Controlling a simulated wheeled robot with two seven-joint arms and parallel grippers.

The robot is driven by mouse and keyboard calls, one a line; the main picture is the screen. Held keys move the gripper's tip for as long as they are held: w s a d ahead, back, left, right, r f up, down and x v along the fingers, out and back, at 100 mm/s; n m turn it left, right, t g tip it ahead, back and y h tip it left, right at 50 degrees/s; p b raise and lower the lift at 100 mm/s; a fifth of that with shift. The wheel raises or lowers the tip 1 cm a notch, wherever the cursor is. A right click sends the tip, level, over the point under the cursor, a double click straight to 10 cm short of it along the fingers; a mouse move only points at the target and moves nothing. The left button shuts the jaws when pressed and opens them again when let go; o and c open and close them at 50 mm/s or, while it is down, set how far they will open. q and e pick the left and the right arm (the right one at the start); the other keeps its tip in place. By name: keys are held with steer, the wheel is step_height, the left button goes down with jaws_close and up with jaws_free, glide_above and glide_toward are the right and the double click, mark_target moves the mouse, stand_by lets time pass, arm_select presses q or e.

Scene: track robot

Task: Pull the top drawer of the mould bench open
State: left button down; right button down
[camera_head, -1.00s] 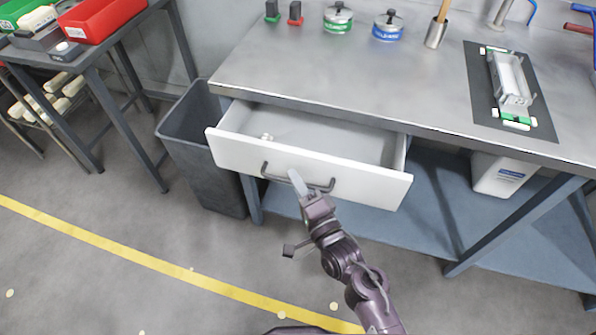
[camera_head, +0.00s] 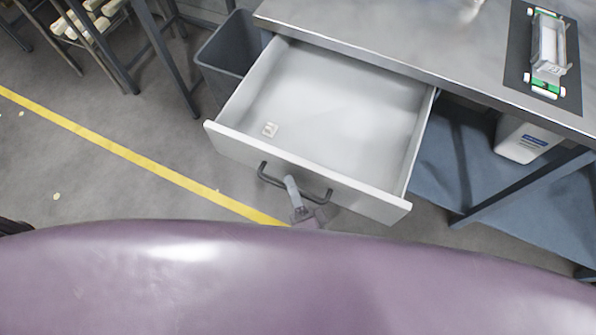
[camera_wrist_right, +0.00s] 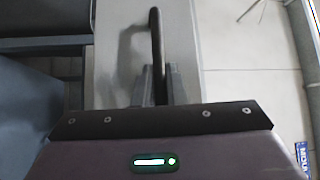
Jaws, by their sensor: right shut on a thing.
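The top drawer (camera_head: 330,112) of the mould bench (camera_head: 400,55) stands well out from under the bench top, with its inside showing. Its white front has a dark bar handle (camera_head: 268,177). My right gripper (camera_head: 292,185) is at the middle of the handle and shut on it. In the right wrist view the handle (camera_wrist_right: 155,45) runs down between the two fingers (camera_wrist_right: 157,84). My left gripper is not in view.
A grey bin (camera_head: 225,55) stands left of the drawer. A dark mat with a clear-topped fixture (camera_head: 549,50) lies on the bench top. A white container (camera_head: 525,138) stands on the blue lower shelf. My purple body fills the bottom.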

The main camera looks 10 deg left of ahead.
steer(key=shift+s, duration=0.2)
steer(key=c, duration=1.8)
jaws_free()
steer(key=shift+o, duration=0.2)
steer(key=v, duration=0.7)
steer(key=shift+s+b, duration=0.3)
steer(key=shift+b, duration=0.15)
steer(key=shift+d+f, duration=0.15)
